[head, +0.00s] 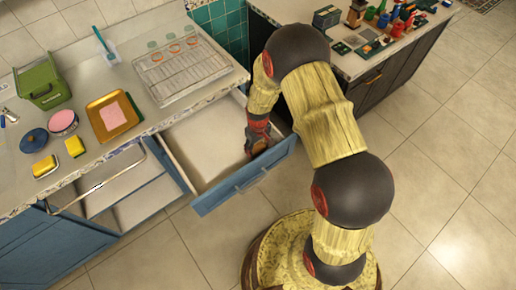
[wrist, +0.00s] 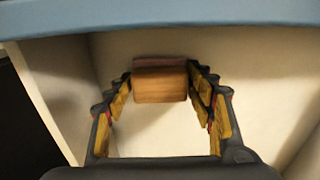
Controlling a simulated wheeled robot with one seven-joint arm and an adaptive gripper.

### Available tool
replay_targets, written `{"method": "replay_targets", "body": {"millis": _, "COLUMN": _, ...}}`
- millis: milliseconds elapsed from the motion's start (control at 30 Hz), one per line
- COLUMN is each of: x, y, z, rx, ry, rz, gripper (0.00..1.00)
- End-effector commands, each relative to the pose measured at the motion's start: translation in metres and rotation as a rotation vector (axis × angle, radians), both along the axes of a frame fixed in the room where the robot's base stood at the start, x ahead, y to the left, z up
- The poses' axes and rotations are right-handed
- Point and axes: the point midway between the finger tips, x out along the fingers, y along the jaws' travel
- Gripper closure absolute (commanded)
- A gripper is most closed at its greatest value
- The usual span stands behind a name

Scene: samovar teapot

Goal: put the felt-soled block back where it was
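The felt-soled block (wrist: 160,86) is a light brown wooden block with a dull reddish layer along its far edge. In the wrist view it sits between the fingertips of my gripper (wrist: 160,80), in the drawer space close to the blue drawer front. The two yellow-padded fingers stand on either side of it, very near or touching; whether they press on it cannot be told. In the head view my gripper (head: 259,148) reaches down into the open drawer (head: 205,140), near its right front corner. The block is mostly hidden there by the gripper.
The drawer's pale floor is otherwise bare. The counter above holds a drying rack (head: 182,70), a gold tray (head: 113,116) with a pink cloth, yellow sponges (head: 75,147) and a green container (head: 42,85). A lower blue compartment (head: 130,190) stands open on the left.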

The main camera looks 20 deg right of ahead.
Motion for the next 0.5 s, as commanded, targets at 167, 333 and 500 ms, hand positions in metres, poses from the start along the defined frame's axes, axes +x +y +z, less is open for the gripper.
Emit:
{"method": "replay_targets", "body": {"millis": 167, "x": 0.0002, "y": 0.0001, "z": 0.0005, "rx": 0.000, "ry": 0.000, "rz": 0.000, "gripper": 0.34}}
{"method": "replay_targets", "body": {"millis": 333, "x": 0.0002, "y": 0.0001, "z": 0.0005, "rx": 0.000, "ry": 0.000, "rz": 0.000, "gripper": 0.29}}
{"method": "replay_targets", "body": {"millis": 500, "x": 0.0002, "y": 0.0001, "z": 0.0007, "rx": 0.000, "ry": 0.000, "rz": 0.000, "gripper": 0.29}}
